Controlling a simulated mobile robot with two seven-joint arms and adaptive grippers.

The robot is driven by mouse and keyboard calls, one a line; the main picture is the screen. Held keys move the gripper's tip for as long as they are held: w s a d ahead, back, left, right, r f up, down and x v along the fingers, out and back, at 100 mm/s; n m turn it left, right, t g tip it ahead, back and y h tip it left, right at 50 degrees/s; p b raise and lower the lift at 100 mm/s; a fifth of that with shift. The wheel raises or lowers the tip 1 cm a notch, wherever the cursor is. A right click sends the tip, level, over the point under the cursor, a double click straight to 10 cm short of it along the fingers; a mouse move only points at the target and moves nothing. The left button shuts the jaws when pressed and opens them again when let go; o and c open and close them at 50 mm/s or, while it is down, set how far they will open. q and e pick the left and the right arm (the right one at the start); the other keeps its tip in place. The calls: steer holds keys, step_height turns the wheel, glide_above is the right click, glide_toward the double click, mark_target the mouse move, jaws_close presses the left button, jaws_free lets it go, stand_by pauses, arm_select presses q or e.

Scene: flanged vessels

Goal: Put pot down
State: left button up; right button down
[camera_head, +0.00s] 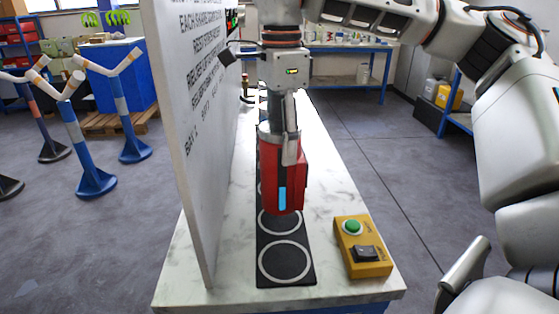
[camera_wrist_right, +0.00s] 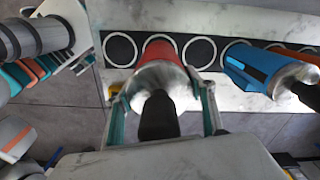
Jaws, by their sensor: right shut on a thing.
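The pot (camera_head: 283,180) is red with a light blue stripe and a silvery upper part. It is upright over the black mat (camera_head: 264,244) with white rings, on the white marble-look counter. My right gripper (camera_head: 289,150) is shut on it from above. In the wrist view, the fingers of this gripper (camera_wrist_right: 163,92) lie on both sides of the silvery top of the red pot (camera_wrist_right: 160,50), with a black knob between them. I cannot tell whether the pot's base touches the mat. The ring nearest the counter's front is empty. My left gripper is not in view.
A white lettered panel (camera_head: 185,120) stands close along the left of the mat. A yellow box (camera_head: 365,262) with a green button and black switch sits right of the mat's front end. In the wrist view, a blue pot (camera_wrist_right: 262,70) stands to the right, with an orange one beyond.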

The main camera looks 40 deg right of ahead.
arm_select(q)
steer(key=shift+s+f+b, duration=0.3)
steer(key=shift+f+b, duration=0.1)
steer(key=shift+b, duration=0.1)
arm_select(e)
step_height(320, 180, down, 4)
steer(key=shift+r, duration=0.1)
steer(key=c, duration=0.8)
jaws_free()
steer(key=shift+c, duration=0.2)
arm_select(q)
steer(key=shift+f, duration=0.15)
